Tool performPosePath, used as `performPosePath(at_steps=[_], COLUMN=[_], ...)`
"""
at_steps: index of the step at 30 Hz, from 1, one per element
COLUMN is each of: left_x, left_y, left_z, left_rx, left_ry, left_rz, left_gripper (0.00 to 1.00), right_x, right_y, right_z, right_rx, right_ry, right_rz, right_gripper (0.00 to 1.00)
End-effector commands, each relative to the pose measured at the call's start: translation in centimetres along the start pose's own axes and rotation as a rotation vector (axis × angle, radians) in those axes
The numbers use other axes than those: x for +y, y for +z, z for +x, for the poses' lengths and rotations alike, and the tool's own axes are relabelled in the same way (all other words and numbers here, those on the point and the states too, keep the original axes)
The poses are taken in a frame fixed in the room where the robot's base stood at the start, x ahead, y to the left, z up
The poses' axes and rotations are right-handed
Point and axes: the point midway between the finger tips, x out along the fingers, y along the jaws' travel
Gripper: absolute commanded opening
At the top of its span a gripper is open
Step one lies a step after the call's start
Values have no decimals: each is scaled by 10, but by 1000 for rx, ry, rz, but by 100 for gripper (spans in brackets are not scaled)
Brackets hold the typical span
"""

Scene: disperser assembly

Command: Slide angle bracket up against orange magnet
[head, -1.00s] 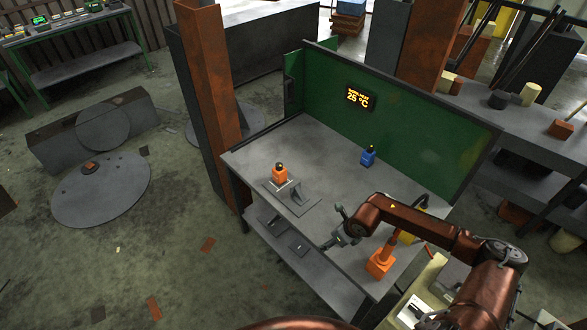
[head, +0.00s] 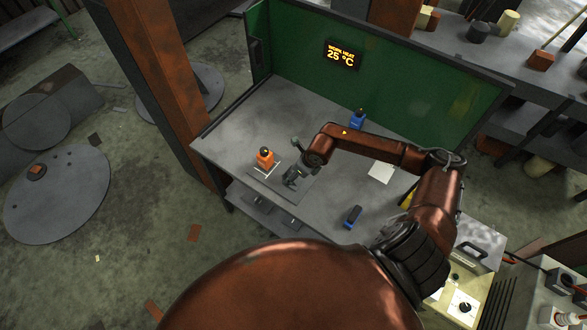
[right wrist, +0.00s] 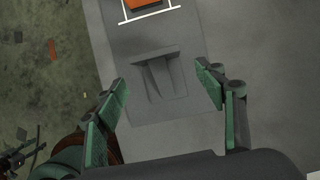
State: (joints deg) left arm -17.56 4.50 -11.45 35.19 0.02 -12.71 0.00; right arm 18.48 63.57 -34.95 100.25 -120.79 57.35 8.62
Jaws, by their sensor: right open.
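The orange magnet (head: 265,158) stands on the left part of the grey workbench in the head view. In the right wrist view only its lower part (right wrist: 143,3) shows at the top edge, with white line marks around it. The grey angle bracket (right wrist: 160,75) lies on a dark plate, just below the white line and apart from the magnet. My right gripper (right wrist: 162,76) is open, with one finger on each side of the bracket, and no clear contact shows. My left gripper is not in view.
A blue magnet (head: 357,118) stands toward the back of the bench (head: 245,115). A dark and blue block (head: 353,216) lies near the front edge, and a white sheet (head: 381,172) lies to the right. A green back panel (head: 420,90) bounds the bench. The back left surface is clear.

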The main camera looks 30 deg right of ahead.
Motion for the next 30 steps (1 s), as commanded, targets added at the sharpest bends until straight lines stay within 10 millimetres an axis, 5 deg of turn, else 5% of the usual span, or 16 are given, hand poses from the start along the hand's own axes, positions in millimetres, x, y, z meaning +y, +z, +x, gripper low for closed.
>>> performPosePath(at_steps=[9,21,30], left_x=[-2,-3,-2], left_y=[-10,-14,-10], left_z=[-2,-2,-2], left_rx=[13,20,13], left_ry=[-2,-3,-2], left_rz=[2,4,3], left_gripper=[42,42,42], right_x=[0,0,1], right_y=[-1,1,1], right_z=[41,48,48], right_rx=[1,0,0], right_ry=[1,0,1], right_rz=[3,-1,-1], right_gripper=[64,63,42])
